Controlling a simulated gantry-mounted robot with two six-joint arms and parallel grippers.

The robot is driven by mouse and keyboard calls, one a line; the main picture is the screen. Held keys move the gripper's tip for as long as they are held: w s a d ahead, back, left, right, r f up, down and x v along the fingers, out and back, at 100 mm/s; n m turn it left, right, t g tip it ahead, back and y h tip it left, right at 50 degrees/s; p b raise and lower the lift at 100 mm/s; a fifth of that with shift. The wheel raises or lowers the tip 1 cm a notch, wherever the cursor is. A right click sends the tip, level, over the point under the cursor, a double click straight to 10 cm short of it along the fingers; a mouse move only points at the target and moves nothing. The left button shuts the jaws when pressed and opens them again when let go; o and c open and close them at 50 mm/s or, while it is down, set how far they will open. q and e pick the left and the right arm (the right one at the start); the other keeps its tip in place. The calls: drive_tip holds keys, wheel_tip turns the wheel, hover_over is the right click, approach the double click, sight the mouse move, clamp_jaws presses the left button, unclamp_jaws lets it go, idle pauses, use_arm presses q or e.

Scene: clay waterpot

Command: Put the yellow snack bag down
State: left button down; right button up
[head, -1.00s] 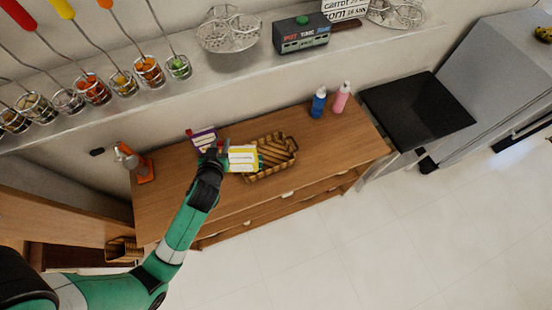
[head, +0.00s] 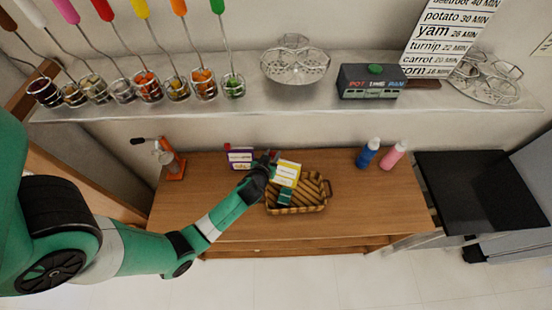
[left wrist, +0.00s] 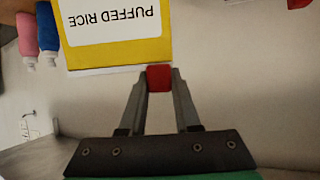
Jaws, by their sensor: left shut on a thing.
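The yellow snack bag (head: 288,173) has a white label and shows over the back left part of the wicker basket (head: 318,205) in the head view. In the left wrist view the bag (left wrist: 115,55) fills the upper left, its label reading "PUFFED RICE" upside down. My left gripper (head: 270,163) is shut on the bag at its edge, with a red piece between the fingertips (left wrist: 159,78). I cannot tell whether the bag touches the basket. My right gripper is not in view.
A green packet (head: 285,197) lies in the basket. A purple and white box (head: 240,157) stands left of the gripper. A blue bottle (head: 367,154) and a pink bottle (head: 392,156) stand to the right. The wooden counter (head: 365,205) is clear right of the basket.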

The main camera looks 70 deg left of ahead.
sight(284, 172)
use_arm(q)
drive_tip(key=f, duration=0.1)
drive_tip(key=f+b, duration=0.2)
drive_tip(key=shift+w+a+f, duration=0.15)
drive_tip(key=shift+w+a, duration=0.15)
drive_tip(key=shift+a, duration=0.05)
drive_tip(key=shift+s+d+f+b, duration=0.1)
drive_tip(key=shift+f+b, duration=0.2)
drive_tip(key=shift+r, duration=0.15)
drive_tip(key=shift+f+b, duration=0.45)
drive_tip(key=shift+f, duration=0.05)
drive_tip(key=c, duration=1.1)
unclamp_jaws()
drive_tip(key=shift+f, duration=0.1)
drive_tip(key=o, duration=0.5)
